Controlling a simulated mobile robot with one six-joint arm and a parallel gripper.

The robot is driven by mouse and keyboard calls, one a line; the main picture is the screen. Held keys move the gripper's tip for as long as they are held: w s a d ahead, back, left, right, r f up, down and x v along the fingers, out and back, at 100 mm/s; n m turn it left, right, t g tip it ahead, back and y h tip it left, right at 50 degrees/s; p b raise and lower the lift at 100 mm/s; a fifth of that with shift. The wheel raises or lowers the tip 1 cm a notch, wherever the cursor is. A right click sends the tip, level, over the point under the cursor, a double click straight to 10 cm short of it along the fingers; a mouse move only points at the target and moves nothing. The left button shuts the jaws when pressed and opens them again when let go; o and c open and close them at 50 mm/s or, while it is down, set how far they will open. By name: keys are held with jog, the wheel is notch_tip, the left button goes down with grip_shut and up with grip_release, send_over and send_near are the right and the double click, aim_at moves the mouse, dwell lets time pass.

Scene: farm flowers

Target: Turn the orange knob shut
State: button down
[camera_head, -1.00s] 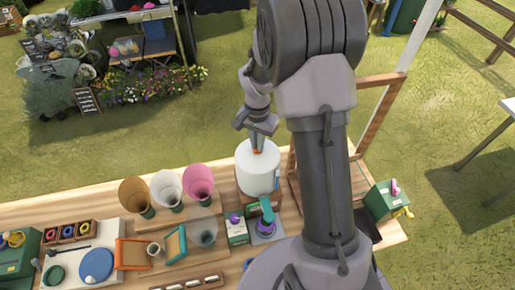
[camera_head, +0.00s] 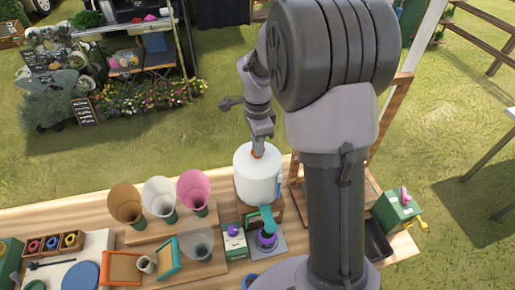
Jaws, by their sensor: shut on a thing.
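The orange knob (camera_head: 258,154) sits on top of a white cylindrical tank (camera_head: 258,177), towards its back edge. Only a small bit of orange shows, since my gripper covers the rest. My gripper (camera_head: 258,150) points down from above and is shut on the knob. The tank stands upright on a wooden stand at the back of the table. How far the knob is turned cannot be told.
My own arm hides part of the table to the right of the tank. A pink cone (camera_head: 193,190), a white cone (camera_head: 160,194) and a brown cone (camera_head: 124,203) stand to the left. A green box (camera_head: 396,208) with a yellow crank stands at the right.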

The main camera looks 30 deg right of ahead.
jog(key=shift+m, duration=0.4)
dwell(0.3)
jog(key=c, duration=1.5)
grip_release()
notch_tip(320, 180, up, 18)
jog(key=p, duration=0.2)
jog(key=shift+f+p, duration=0.25)
jog(key=shift+p, duration=0.05)
